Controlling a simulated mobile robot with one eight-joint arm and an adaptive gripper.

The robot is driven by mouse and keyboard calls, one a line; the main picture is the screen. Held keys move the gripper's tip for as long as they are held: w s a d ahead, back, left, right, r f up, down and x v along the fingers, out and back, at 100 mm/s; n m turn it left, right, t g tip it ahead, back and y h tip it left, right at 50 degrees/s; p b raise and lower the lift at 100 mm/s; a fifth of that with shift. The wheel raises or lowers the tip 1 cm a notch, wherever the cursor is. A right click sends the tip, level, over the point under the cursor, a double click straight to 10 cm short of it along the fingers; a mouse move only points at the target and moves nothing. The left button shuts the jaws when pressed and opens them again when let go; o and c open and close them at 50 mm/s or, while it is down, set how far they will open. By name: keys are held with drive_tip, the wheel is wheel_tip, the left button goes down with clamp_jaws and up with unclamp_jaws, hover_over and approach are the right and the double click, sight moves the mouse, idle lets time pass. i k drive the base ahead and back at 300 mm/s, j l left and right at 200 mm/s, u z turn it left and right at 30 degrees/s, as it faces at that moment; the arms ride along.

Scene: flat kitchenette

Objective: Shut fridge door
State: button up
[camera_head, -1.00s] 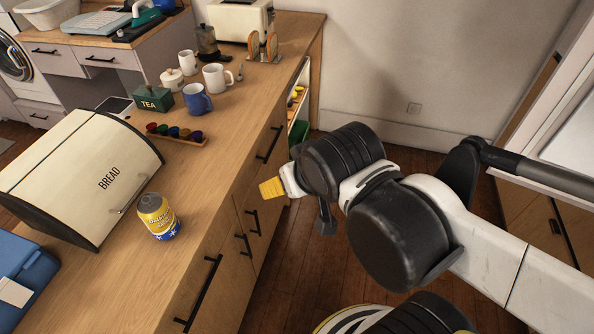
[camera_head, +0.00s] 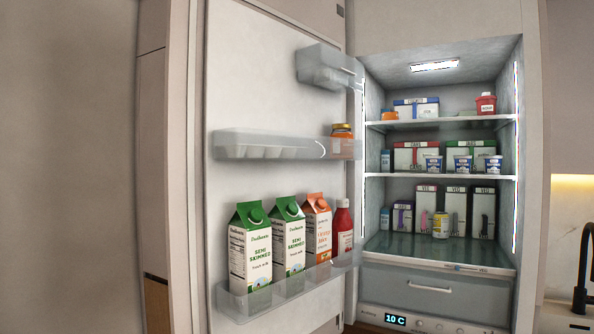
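The fridge (camera_head: 440,258) stands open in the head camera view, its lit interior facing me. Its door (camera_head: 270,90) is swung out to the left, with the inner side showing. The door's lower shelf (camera_head: 290,285) holds two green milk cartons (camera_head: 250,250), an orange juice carton (camera_head: 318,225) and a red bottle (camera_head: 343,228). My gripper is not in the picture.
Fridge shelves (camera_head: 440,123) hold several boxes, pots and cans, all inside the edge. A drawer (camera_head: 432,288) below is shut, above a panel (camera_head: 396,319) reading 10 C. A black tap (camera_head: 582,265) stands at far right. A plain wall (camera_head: 65,160) is at left.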

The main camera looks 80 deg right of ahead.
sight(246, 118)
drive_tip(key=i+z, duration=0.3)
drive_tip(key=z, duration=0.3)
drive_tip(key=i+z, duration=0.35)
drive_tip(key=z, duration=0.2)
drive_tip(key=i+j+z, duration=0.25)
drive_tip(key=z, duration=0.35)
drive_tip(key=i+j+z, duration=0.2)
drive_tip(key=j+z, duration=0.2)
drive_tip(key=z, duration=0.15)
drive_tip(key=i+j+z, duration=0.15)
drive_tip(key=j+z, duration=0.3)
drive_tip(key=z, duration=0.15)
drive_tip(key=j+z, duration=1)
drive_tip(key=z, duration=0.15)
drive_tip(key=k+j+z, duration=0.15)
drive_tip(key=j+z, duration=0.25)
drive_tip(key=z, duration=0.15)
